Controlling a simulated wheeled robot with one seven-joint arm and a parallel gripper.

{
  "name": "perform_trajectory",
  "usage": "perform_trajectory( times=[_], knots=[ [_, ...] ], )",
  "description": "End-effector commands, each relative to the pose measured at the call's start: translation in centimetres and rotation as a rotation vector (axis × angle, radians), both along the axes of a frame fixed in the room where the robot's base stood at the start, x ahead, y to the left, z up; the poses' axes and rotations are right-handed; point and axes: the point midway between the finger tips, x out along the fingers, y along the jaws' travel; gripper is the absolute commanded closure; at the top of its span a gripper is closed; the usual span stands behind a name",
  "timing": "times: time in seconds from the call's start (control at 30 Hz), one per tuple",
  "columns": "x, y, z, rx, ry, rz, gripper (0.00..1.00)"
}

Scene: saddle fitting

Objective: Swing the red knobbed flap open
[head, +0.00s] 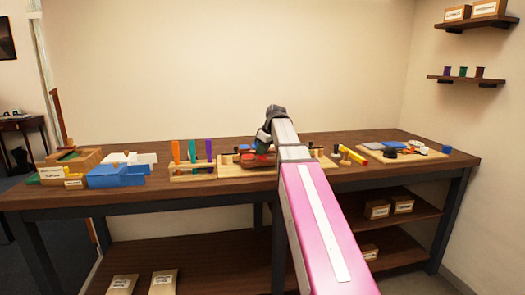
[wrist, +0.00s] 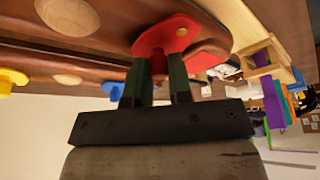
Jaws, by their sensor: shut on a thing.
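The red flap (wrist: 160,36) lies on a brown saddle-shaped piece (wrist: 215,42) in the wrist view, with a small yellowish round spot (wrist: 182,32) on it. My gripper (wrist: 159,68) has its two dark green fingers at the flap's near edge, closed on its knob, which the fingers mostly hide. In the head view my gripper (head: 265,140) is over the middle of the bench, and a little red of the flap (head: 263,157) shows below it. How far the flap is turned I cannot tell.
A board with small items (head: 400,153) lies to the right.

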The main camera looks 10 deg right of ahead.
Motion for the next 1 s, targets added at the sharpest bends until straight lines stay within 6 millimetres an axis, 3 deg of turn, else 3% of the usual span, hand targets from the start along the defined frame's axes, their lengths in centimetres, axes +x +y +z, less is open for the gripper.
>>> perform_trajectory(
  times=[0.37,1.0],
  knots=[
    [-0.2,-0.4,0.0,-0.001,-0.001,-0.124,1.0],
    [-1.0,-1.9,0.0,-0.001,-0.001,-0.705,1.0]
  ],
)
